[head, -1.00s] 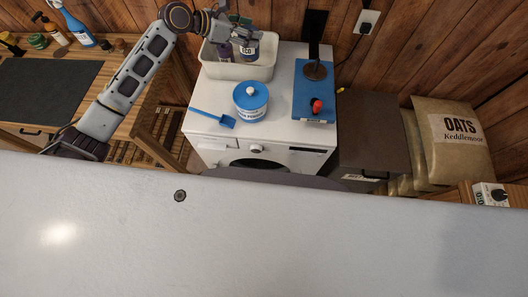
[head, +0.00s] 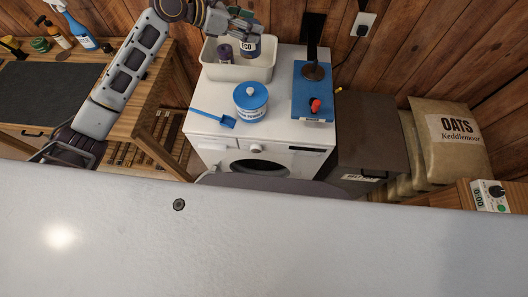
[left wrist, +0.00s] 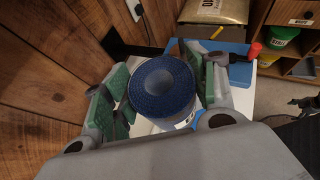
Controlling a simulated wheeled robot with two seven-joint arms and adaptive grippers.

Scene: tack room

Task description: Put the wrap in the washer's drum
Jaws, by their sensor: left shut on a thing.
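My left gripper (head: 246,16) is shut on a dark blue rolled wrap (head: 250,46) with a white label, above the right part of the pale bin on the washer. In the left wrist view the wrap (left wrist: 162,86) shows end-on, with a grey core, between the green finger pads. A purple roll (head: 224,53) stands in the bin (head: 238,73). The white washer (head: 305,162) stands below. Its round drum opening (head: 258,166) shows in the front, partly cut off by a pale surface in the foreground. My right gripper is not in view.
A dark bin (head: 370,135) and oat sacks (head: 455,140) stand to the right.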

